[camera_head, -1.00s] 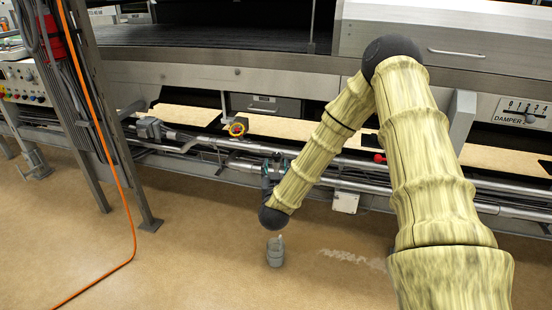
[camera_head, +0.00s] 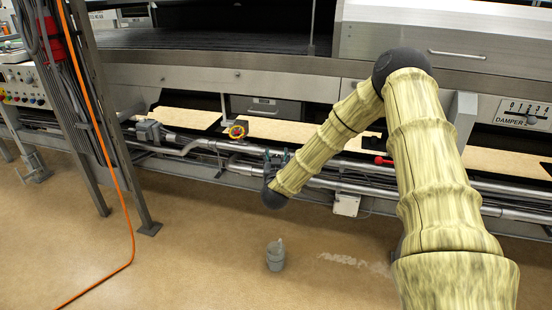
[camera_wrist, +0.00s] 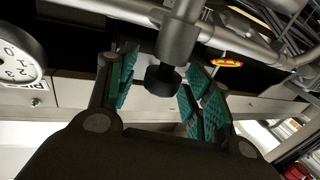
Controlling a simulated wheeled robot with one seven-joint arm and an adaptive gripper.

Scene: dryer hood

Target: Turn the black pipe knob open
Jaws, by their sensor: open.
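The black pipe knob (camera_wrist: 163,80) shows in the wrist view as a short dark cylinder at the end of a grey stem (camera_wrist: 180,40) on the pipework. My gripper (camera_wrist: 162,92) is open, with one green-padded finger side to the left of the knob and the other to the right. The knob appears between the pads, with a gap on each side; I cannot tell the exact depth. In the head view my gripper (camera_head: 277,158) is at the pipes under the machine, and the knob is not distinguishable behind it.
A red and yellow wheel (camera_head: 236,131) sits on the pipes left of my gripper. A red handle (camera_head: 383,160) lies to the right. A grey cup-like object (camera_head: 275,256) stands on the open floor. An orange cable (camera_head: 119,185) hangs at left.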

